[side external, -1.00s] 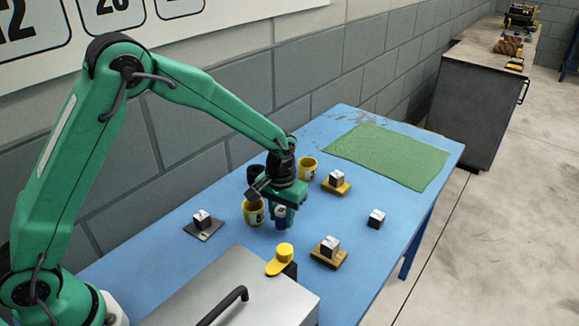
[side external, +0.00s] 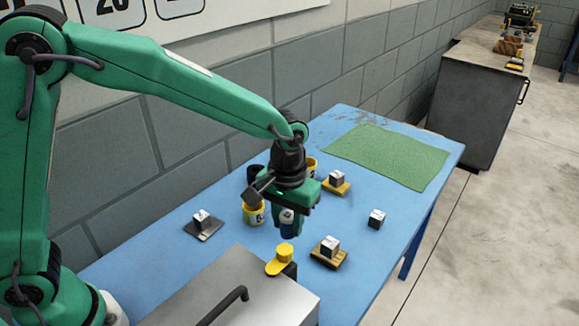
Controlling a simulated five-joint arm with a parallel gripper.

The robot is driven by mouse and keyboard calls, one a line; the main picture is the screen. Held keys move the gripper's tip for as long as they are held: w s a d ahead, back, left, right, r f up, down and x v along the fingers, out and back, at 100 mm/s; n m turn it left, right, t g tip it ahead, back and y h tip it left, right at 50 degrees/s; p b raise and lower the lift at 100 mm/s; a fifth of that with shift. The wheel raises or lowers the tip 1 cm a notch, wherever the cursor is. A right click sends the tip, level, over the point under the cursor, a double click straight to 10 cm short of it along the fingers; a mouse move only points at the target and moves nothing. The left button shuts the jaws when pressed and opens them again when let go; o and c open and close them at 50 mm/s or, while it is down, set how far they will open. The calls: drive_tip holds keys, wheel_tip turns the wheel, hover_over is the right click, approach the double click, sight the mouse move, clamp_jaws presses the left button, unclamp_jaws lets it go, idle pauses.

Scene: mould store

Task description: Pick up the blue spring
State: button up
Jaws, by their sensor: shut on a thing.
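My gripper (side external: 287,221) points down over the middle of the blue table (side external: 230,262). It is shut on a small dark blue piece, the blue spring (side external: 288,231), which shows just below the fingers. The arm's wrist hides part of the hold, and the spring's coils are too small to make out. The spring appears to hang above the table, right of the near yellow cup and behind the yellow cap-like piece.
A yellow cup (side external: 253,214) stands close left of my gripper. A yellow cap-like piece (side external: 280,261) is in front. Small blocks stand around: one on a dark plate (side external: 209,234), one loose block (side external: 376,219). A green mat (side external: 388,155) lies clear at the far end.

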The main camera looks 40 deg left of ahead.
drive_tip(key=shift+s+d+r, duration=0.15)
idle(0.5)
